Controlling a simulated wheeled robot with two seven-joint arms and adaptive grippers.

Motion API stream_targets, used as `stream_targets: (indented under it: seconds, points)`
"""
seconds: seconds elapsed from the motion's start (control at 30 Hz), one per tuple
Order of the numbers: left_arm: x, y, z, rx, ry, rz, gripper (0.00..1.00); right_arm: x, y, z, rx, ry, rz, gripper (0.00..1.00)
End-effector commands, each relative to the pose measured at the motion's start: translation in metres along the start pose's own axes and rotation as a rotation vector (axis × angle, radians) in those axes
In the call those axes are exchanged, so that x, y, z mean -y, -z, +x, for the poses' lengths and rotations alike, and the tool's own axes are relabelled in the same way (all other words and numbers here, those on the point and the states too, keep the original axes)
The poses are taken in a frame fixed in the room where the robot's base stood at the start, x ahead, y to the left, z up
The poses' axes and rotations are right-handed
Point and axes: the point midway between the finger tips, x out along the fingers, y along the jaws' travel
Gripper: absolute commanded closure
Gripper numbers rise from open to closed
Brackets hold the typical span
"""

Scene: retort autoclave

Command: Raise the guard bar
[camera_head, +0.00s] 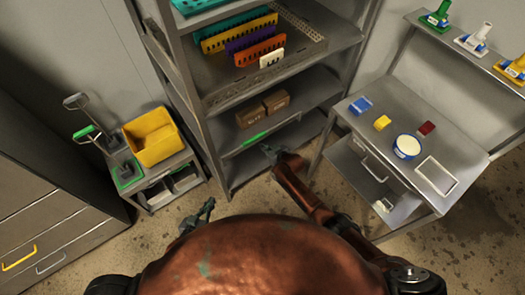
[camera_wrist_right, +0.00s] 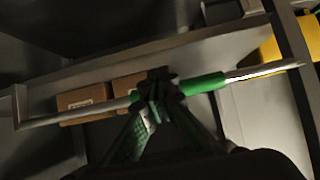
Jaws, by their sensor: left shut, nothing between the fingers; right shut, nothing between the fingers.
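The guard bar is a thin metal rod with a green sleeve (camera_head: 255,138), running across the front of the shelf rack's lower bay. My left gripper (camera_head: 206,207) is shut and empty, low in front of the rack, away from the bar.
Brown boxes (camera_head: 263,109) sit on the shelf above the bar; coloured racks (camera_head: 240,38) stand higher. A yellow bin (camera_head: 152,136) on a low stand is left of the rack. A steel bench (camera_head: 455,142) with small items stands at right. Floor in front is clear.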

Motion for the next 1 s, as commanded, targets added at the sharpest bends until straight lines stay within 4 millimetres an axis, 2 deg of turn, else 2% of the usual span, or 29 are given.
stream_targets:
  seconds: [0.03,0.7,1.0]
  points:
    - [-0.001,0.007,-0.003,-0.002,0.0,0.001,1.0,0.0,0.001,-0.006,0.001,0.0,0.0,1.0]
    - [-0.007,0.051,-0.026,-0.015,0.0,0.003,1.0,0.0,-0.003,-0.052,0.0,0.0,0.0,1.0]
    - [-0.008,0.055,-0.028,-0.016,0.0,0.004,1.0,0.0,-0.007,-0.058,0.001,0.0,0.001,1.0]
